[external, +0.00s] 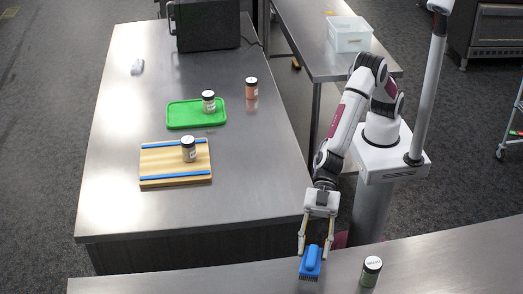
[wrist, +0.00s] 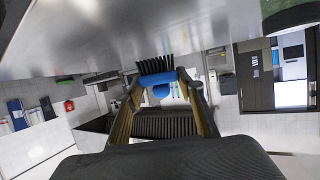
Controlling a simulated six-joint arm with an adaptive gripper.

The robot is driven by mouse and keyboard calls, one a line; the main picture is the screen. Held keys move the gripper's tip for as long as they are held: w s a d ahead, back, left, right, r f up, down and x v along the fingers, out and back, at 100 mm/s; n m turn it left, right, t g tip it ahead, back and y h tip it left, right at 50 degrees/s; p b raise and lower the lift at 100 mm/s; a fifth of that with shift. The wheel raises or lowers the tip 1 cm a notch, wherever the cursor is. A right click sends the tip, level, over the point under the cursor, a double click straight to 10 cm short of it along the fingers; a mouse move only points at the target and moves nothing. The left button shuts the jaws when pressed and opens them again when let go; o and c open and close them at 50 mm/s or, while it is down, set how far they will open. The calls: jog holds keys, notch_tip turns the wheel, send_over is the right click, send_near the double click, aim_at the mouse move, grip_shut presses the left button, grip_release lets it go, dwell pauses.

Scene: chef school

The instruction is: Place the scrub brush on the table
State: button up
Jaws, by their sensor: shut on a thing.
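The blue scrub brush (external: 311,261) is held between the fingers of my gripper (external: 317,241) in the external view, at the edge of the front metal table (external: 430,262). Its dark bristles point down toward the front of the picture. In the wrist view my gripper (wrist: 160,90) is shut on the blue brush (wrist: 158,79), with the black bristles fanning out toward the metal surface (wrist: 150,35). I cannot tell whether the bristles touch the surface.
A jar (external: 371,271) with a dark lid stands on the front table, right of the brush. The longer table (external: 115,150) holds a wooden board (external: 160,170), a green board (external: 185,119), several jars and a black box (external: 207,30). A clear bin (external: 349,34) stands on the back table.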

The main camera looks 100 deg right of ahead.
jog(key=shift+f, duration=2.4)
jog(key=shift+f, duration=1.9)
jog(key=shift+f, duration=0.1)
jog(key=o, duration=1.1)
jog(key=shift+d, duration=0.1)
jog(key=shift+s+d+r, duration=0.15)
jog(key=shift+d+r, duration=0.2)
jog(key=shift+d, duration=0.05)
jog(key=shift+v, duration=5.45)
